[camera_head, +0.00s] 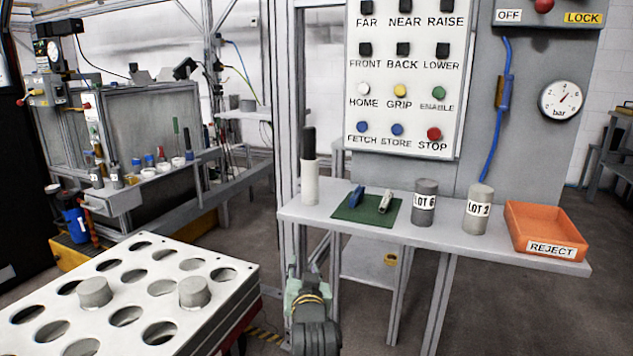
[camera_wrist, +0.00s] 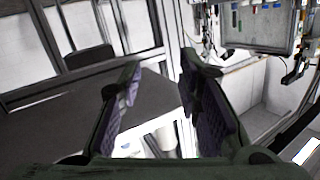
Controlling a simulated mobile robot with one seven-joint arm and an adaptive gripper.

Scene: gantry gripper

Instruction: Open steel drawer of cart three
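No cart marked three and no drawer that I can identify as its steel drawer shows in either view. My gripper (camera_head: 305,285) is at the bottom centre of the head view, between this plate and the grey shelf. In the wrist view my gripper (camera_wrist: 158,75) has its two dark padded fingers spread apart, with nothing held between them.
A grey shelf (camera_head: 490,245) carries an orange reject tray (camera_head: 560,222), lot cylinders (camera_head: 426,187) and a green mat (camera_head: 350,212). A button panel (camera_head: 405,120) and a gauge (camera_head: 561,101) are above it. A framed workstation (camera_head: 150,125) stands at the back left. Floor shows between.

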